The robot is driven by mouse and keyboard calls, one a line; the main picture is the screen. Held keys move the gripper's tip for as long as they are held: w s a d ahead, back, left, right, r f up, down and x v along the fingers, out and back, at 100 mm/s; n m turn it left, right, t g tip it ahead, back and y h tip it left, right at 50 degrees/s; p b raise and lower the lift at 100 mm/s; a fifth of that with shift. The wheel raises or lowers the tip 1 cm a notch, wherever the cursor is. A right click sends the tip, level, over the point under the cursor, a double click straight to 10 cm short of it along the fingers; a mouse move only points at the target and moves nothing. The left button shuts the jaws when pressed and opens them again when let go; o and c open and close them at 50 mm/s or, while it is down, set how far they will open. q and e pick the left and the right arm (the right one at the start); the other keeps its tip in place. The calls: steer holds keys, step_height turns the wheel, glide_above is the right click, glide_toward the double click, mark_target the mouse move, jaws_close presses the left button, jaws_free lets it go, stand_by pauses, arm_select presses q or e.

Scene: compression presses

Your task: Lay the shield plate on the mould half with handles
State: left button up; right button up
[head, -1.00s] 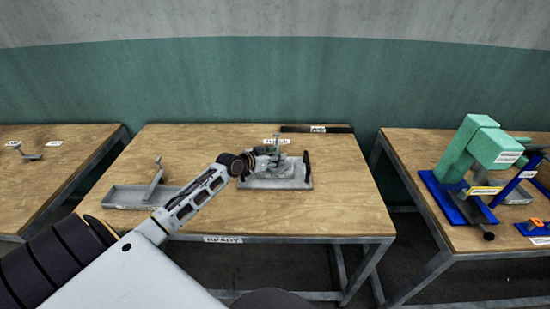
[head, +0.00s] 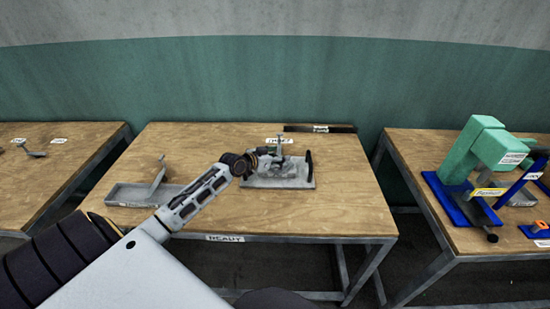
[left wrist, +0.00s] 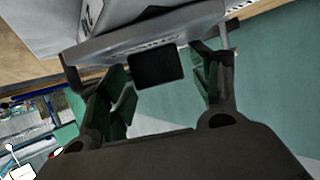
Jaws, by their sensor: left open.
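The mould half with handles (head: 262,182) is a grey plate near the middle of the centre table, with a dark upright handle (head: 310,163) at its right end. My left gripper (head: 277,158) is over its left and middle part. A small grey upright piece (head: 281,144) stands at the fingertips; I cannot tell whether it belongs to the shield plate. In the left wrist view my left gripper (left wrist: 158,85) is open, its fingers on either side of a dark square end (left wrist: 158,68) in front of a grey plate edge (left wrist: 110,48). The right gripper is out of view.
A shallow grey tray (head: 130,196) with an upright-handled piece (head: 158,172) is at the table's left. A dark bar (head: 320,128) lies at the back. A green and blue press (head: 480,150) stands on the right table. The table's front right is clear.

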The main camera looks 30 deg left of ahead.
arm_select(q)
steer(key=shift+r, duration=0.2)
steer(key=shift+v, duration=0.9)
steer(key=v, duration=1)
steer(key=shift+s, duration=0.1)
stand_by(0.6)
steer(key=shift+f, duration=0.1)
